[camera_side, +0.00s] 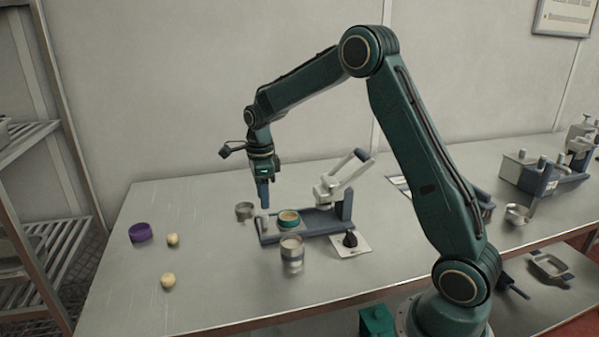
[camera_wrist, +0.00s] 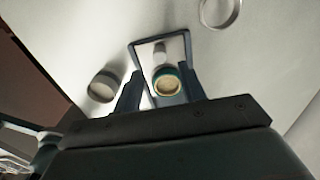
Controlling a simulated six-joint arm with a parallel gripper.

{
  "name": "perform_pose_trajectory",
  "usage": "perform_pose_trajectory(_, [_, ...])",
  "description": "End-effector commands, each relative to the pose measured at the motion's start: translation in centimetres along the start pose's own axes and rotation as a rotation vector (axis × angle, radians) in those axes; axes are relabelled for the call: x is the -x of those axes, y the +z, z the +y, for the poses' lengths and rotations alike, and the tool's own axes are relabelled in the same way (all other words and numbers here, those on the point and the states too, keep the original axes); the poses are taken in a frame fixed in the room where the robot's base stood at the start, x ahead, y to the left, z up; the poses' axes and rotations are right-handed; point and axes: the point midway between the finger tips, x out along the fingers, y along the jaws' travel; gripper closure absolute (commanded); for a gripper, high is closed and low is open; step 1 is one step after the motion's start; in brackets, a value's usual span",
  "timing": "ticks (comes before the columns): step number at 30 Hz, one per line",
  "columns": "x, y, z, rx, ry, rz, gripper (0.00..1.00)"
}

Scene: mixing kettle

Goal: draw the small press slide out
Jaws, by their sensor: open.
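The small press (camera_side: 343,208) stands mid-table with its pale lever raised. Its blue slide (camera_side: 270,238) lies low at the left end, with a pale upright knob (camera_side: 264,224) near that end. A teal-rimmed cup (camera_side: 289,217) with pale yellowish contents sits on it. My gripper (camera_side: 264,205) points down just above the knob end, open and empty. In the wrist view, my gripper (camera_wrist: 162,70) has its fingers apart, with the knob (camera_wrist: 160,49) and teal-rimmed cup (camera_wrist: 168,83) showing between and beyond them. The exact gap above the knob is hard to tell.
A small metal cup (camera_side: 244,211) stands just left of the press, and a metal container (camera_side: 292,255) in front.

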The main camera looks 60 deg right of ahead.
Motion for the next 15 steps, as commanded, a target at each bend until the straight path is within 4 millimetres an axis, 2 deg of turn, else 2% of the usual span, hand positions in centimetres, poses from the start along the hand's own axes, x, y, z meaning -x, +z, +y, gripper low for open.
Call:
perform_pose_trajectory(7, [0.5, 0.0, 0.0, 0.0, -0.001, -0.001, 0.59])
perform_pose_trajectory(15, [2.4, 0.0, 0.0, 0.0, -0.002, -0.001, 0.59])
